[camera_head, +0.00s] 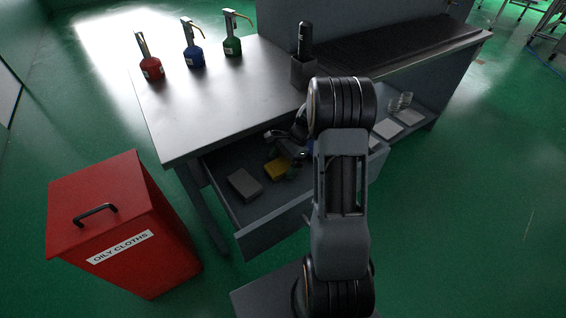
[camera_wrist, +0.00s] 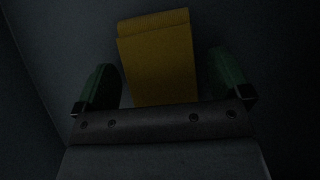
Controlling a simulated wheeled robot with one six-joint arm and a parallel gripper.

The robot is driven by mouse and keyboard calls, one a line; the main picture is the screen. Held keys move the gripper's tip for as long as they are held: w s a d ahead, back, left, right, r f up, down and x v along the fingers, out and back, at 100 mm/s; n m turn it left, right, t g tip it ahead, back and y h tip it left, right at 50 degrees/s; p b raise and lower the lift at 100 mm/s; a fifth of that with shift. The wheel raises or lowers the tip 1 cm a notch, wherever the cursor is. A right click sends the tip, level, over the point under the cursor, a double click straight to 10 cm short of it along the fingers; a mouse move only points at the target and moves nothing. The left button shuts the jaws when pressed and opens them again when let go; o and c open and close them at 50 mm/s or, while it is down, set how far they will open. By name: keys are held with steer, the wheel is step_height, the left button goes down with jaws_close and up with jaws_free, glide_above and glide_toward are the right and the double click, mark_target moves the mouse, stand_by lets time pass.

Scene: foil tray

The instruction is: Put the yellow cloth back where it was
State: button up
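The yellow cloth (camera_head: 277,168) lies folded in the open drawer (camera_head: 270,238) under the workbench. In the wrist view the cloth (camera_wrist: 158,60) shows as a yellow block between my gripper's two green fingers. My gripper (camera_wrist: 163,62) is open, with a dark gap between the right finger and the cloth. In the head view my arm reaches down into the drawer and hides part of it. Whether the fingers touch the cloth cannot be told.
A grey block (camera_head: 244,184) lies left of the cloth in the drawer. A red bin (camera_head: 160,235) labelled OILY CLOTHS, lid closed, stands at left. Red (camera_head: 151,68), blue (camera_head: 193,57) and green (camera_head: 232,46) bottles stand on the bench (camera_head: 220,100). Glassware (camera_head: 400,103) sits on a lower shelf.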

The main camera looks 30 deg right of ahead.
steer(key=shift+r, duration=0.1)
steer(key=p+v, duration=0.2)
steer(key=v, duration=0.5)
steer(key=shift+r, duration=0.15)
steer(key=s+a+r+n+t+h, duration=0.2)
steer(key=s+a+r+n, duration=0.3)
steer(key=s+n, duration=0.3)
steer(key=s+a+r+n+t+h, duration=0.1)
steer(key=s+a+r+n+h, duration=0.3)
steer(key=s+a+n, duration=0.4)
steer(key=shift+s+r+n+t+h, duration=0.3)
steer(key=shift+r+t+h, duration=0.1)
steer(key=shift+r, duration=0.1)
step_height(320, 180, up, 21)
steer(key=p, duration=1.9)
steer(key=shift+a+f+t, duration=0.2)
steer(key=shift+a+t, duration=0.1)
steer(key=shift+a, duration=0.05)
